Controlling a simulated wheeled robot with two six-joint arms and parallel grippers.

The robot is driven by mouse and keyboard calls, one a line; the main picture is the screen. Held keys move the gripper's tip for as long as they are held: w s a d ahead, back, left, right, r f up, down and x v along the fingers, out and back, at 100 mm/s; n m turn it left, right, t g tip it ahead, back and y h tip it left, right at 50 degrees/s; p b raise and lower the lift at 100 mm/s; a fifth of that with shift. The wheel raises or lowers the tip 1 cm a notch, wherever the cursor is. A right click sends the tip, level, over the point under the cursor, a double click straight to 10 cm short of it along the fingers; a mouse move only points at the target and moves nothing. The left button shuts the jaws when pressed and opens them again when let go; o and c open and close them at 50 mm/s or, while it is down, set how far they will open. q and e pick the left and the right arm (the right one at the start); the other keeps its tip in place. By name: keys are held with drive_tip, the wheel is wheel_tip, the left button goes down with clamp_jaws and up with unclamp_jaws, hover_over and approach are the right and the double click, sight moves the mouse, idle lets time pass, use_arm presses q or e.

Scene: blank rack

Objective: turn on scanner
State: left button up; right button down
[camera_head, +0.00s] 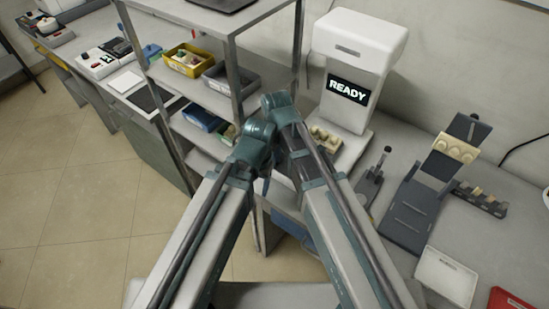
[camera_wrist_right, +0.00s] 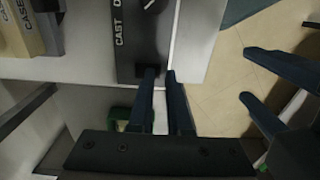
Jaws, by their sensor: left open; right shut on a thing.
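The white scanner (camera_head: 352,65) stands at the back of the right bench, and its black display (camera_head: 348,89) reads READY. In the right wrist view my right gripper (camera_wrist_right: 160,73) is at a black panel (camera_wrist_right: 137,30) lettered CAST, shut on a small dark knob (camera_wrist_right: 149,72) at the panel's end. The fingers partly hide this knob. My left gripper (camera_wrist_right: 244,74) is open at the right of that view, over the floor, apart from the panel. In the head view my arms hide most of both grippers, in front of the shelf and scanner.
A metal shelf rack (camera_head: 233,85) holds a yellow bin (camera_head: 186,59) and a grey bin (camera_head: 232,78). A tray of pale pieces (camera_head: 324,139) sits at the scanner's base. A dark stand (camera_head: 415,207), a white tray (camera_head: 446,278) and a red item (camera_head: 508,302) are on the right bench.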

use_arm(q)
drive_tip(key=shift+f, duration=0.35)
use_arm(e)
drive_tip(key=shift+w+d+f, duration=0.2)
drive_tip(key=shift+d+f, duration=0.15)
drive_tip(key=shift+d, duration=0.1)
use_arm(q)
drive_tip(key=shift+r+p, duration=0.2)
drive_tip(key=shift+p, duration=0.1)
use_arm(e)
drive_tip(key=shift+w+d+r, duration=0.1)
drive_tip(key=shift+r, duration=0.05)
drive_tip(key=shift+w+r+p, duration=0.25)
drive_tip(key=shift+r+p, duration=0.2)
drive_tip(key=shift+p, duration=0.15)
use_arm(q)
wheel_tip(320, 180, up, 14)
drive_tip(key=p, duration=1.3)
drive_tip(key=shift+w, duration=0.4)
use_arm(e)
wheel_tip(320, 180, up, 13)
drive_tip(key=shift+s+a+r, duration=0.15)
drive_tip(key=shift+a, duration=0.05)
use_arm(q)
drive_tip(key=shift+r, duration=0.1)
